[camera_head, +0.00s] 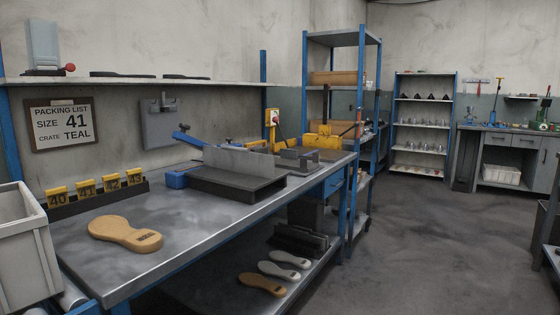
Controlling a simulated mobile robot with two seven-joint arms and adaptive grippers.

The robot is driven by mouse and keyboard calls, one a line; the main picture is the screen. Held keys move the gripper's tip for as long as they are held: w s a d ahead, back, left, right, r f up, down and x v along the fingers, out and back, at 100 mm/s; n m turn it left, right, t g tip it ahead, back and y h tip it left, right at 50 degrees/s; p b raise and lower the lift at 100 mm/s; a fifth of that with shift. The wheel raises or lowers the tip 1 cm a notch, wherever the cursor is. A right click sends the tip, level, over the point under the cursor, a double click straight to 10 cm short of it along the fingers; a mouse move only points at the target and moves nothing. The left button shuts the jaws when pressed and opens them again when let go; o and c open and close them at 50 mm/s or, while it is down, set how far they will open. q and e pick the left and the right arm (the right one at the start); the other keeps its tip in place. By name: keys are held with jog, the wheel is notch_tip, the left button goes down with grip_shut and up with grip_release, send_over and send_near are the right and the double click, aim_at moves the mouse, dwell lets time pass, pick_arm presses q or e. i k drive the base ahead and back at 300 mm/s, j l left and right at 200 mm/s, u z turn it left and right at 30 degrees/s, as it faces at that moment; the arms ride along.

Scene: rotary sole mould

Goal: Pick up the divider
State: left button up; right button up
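A blue clamp-like part (177,179) is at the block's left end. Neither of my grippers shows in the view, and nothing is seen touching the plate.
A tan sole (125,234) lies on the bench's near left. Yellow number tags (85,189) stand in a dark rack behind it. A pale crate (25,250) is at the left edge. A yellow device (325,140) stands at the bench's far end.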

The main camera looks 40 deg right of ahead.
aim_at(233, 159)
jog(key=z, duration=1.1)
jog(key=u, duration=3.05)
jog(key=l+z, duration=0.2)
jog(key=z, duration=0.2)
jog(key=k+l+z, duration=0.1)
jog(key=z, duration=0.3)
jog(key=l+z, duration=0.6)
jog(key=l, duration=0.3)
jog(key=i+l+z, duration=0.1)
jog(key=l+z, duration=0.15)
jog(key=l, duration=0.25)
jog(key=i+l, duration=0.1)
jog(key=l, duration=0.3)
jog(key=l+z, duration=0.15)
jog(key=l, duration=0.2)
jog(key=i+l, duration=0.15)
jog(key=l, duration=0.25)
jog(key=z, duration=0.05)
